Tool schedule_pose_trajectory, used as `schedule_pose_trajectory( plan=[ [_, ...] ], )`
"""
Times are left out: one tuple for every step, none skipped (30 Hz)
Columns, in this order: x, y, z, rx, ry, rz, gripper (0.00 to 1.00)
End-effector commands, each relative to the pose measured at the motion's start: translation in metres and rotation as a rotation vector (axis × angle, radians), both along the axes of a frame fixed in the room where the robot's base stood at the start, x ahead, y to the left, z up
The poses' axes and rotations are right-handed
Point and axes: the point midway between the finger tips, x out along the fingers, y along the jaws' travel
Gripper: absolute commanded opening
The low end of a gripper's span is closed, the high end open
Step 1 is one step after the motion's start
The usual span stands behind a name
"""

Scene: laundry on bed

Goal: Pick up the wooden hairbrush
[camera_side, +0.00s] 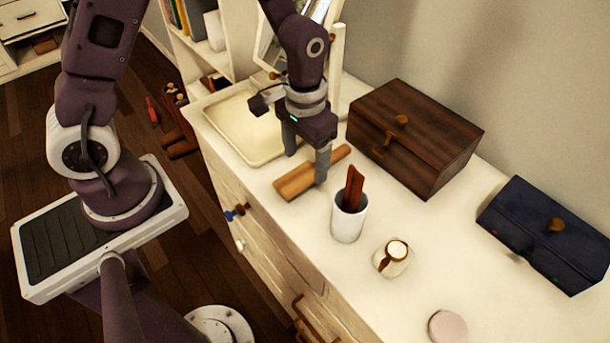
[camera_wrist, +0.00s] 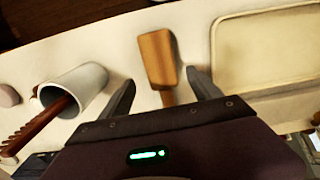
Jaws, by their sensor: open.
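The wooden hairbrush (camera_side: 295,182) lies flat on the pale dresser top, its broad end toward the front edge and its thin handle toward the back. In the wrist view the brush (camera_wrist: 157,58) shows between the fingers, with its handle end running under the gripper body. My gripper (camera_side: 306,166) points down over the brush, open, with one finger on each side of it. The wrist view also shows my gripper (camera_wrist: 160,80) with nothing held. Whether the fingertips touch the dresser is unclear.
A white cup (camera_side: 348,222) holding a red-brown comb (camera_side: 354,188) stands close to the right finger. A cream tray (camera_side: 240,125) lies on the left. A dark wooden box (camera_side: 415,140), a small jar (camera_side: 392,260) and a navy box (camera_side: 548,235) sit to the right. The dresser's front edge is near.

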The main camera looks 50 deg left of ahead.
Motion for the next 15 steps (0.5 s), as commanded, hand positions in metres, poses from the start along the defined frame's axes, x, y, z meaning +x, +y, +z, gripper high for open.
schedule_pose_trajectory(
  plan=[
    [-0.001,0.001,-0.009,0.000,0.005,0.000,0.73],
    [0.000,0.001,-0.015,0.000,0.005,0.000,0.73],
    [0.000,0.002,-0.023,0.001,0.006,0.000,0.73],
    [0.001,0.002,-0.029,0.000,0.006,0.000,0.73],
    [0.001,0.002,-0.034,0.000,0.005,0.000,0.73],
    [0.001,0.002,-0.040,0.000,0.004,0.000,0.73],
    [0.001,0.002,-0.044,0.000,0.003,0.000,0.73],
    [0.001,0.002,-0.046,0.000,0.003,0.000,0.73],
    [0.001,0.002,-0.048,0.000,0.001,0.000,0.73],
    [0.002,0.002,-0.049,0.000,0.000,0.000,0.73],
    [0.002,0.002,-0.049,0.000,0.000,0.000,0.73],
    [0.002,0.002,-0.049,0.000,-0.001,0.000,0.73],
    [0.002,0.002,-0.049,0.000,-0.001,0.000,0.73],
    [0.002,0.002,-0.049,0.000,-0.001,0.000,0.73],
    [0.002,0.002,-0.049,0.000,-0.001,0.000,0.71]
  ],
)
